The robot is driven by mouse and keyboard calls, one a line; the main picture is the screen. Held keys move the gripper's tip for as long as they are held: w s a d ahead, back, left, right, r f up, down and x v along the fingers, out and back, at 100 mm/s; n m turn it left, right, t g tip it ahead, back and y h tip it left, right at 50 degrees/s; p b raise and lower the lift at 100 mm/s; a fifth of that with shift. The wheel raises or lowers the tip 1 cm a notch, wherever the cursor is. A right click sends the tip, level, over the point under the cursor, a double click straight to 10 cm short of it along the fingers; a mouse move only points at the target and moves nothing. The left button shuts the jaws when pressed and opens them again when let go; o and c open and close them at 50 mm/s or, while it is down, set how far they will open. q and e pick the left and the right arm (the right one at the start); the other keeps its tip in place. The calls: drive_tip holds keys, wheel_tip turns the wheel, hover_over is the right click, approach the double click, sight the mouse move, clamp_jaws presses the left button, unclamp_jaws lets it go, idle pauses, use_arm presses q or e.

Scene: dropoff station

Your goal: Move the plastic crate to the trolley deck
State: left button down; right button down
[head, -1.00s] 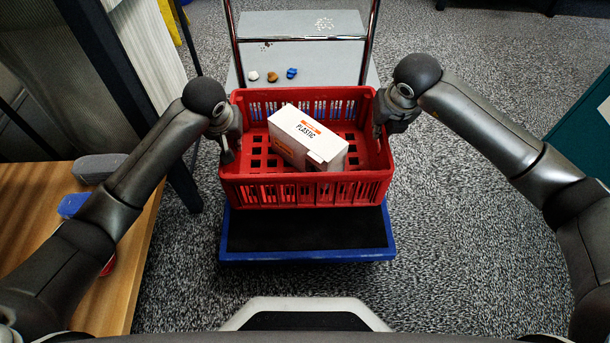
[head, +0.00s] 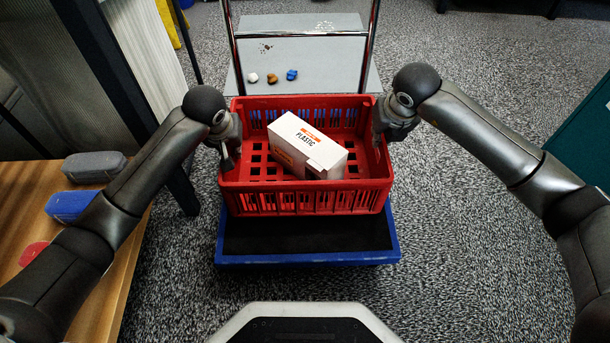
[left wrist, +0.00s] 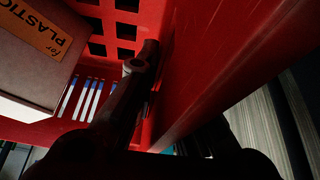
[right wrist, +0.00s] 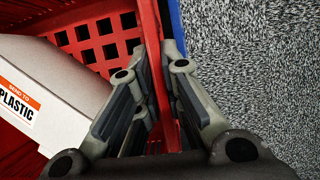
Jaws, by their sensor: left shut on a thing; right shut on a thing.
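The red plastic crate (head: 305,202) is over the trolley deck, level as far as I can see, and hides its rear part. The front of the deck (head: 305,236) shows black with a blue edge. I cannot tell whether the crate touches it. A white box marked PLASTIC (head: 308,143) lies slanted inside the crate. My left gripper (head: 228,158) is shut on the crate's left wall; the wall (left wrist: 185,70) also shows in the left wrist view. My right gripper (head: 379,140) is shut on the right wall, with fingers either side of it in the right wrist view (right wrist: 165,95).
A wooden table (head: 90,300) at the left holds a grey item (head: 94,166), a blue item (head: 72,205) and a red one. A chrome frame (head: 300,36) stands behind the crate, with a grey surface and small coloured lumps beyond. Carpet is clear at the right.

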use_arm(q)
drive_tip(key=shift+s+d+f+b, duration=0.2)
drive_tip(key=shift+f+b, duration=0.15)
drive_tip(key=shift+f, duration=0.3)
use_arm(e)
drive_tip(key=shift+d+f, duration=0.1)
drive_tip(key=shift+f, duration=0.3)
use_arm(q)
drive_tip(key=c, duration=1.8)
unclamp_jaws()
use_arm(e)
drive_tip(key=c, duration=1.8)
unclamp_jaws()
use_arm(q)
drive_tip(key=shift+o, duration=1.3)
use_arm(e)
drive_tip(key=shift+o, duration=1.2)
drive_tip(key=shift+f, duration=0.1)
drive_tip(key=shift+s, duration=0.1)
use_arm(q)
drive_tip(key=shift+d, duration=0.1)
drive_tip(key=v, duration=0.7)
drive_tip(key=shift+w+r, duration=0.15)
drive_tip(key=shift+r, duration=0.15)
use_arm(e)
drive_tip(key=shift+f, duration=0.1)
use_arm(q)
drive_tip(key=shift+r, duration=0.65)
use_arm(e)
drive_tip(key=v, duration=1.2)
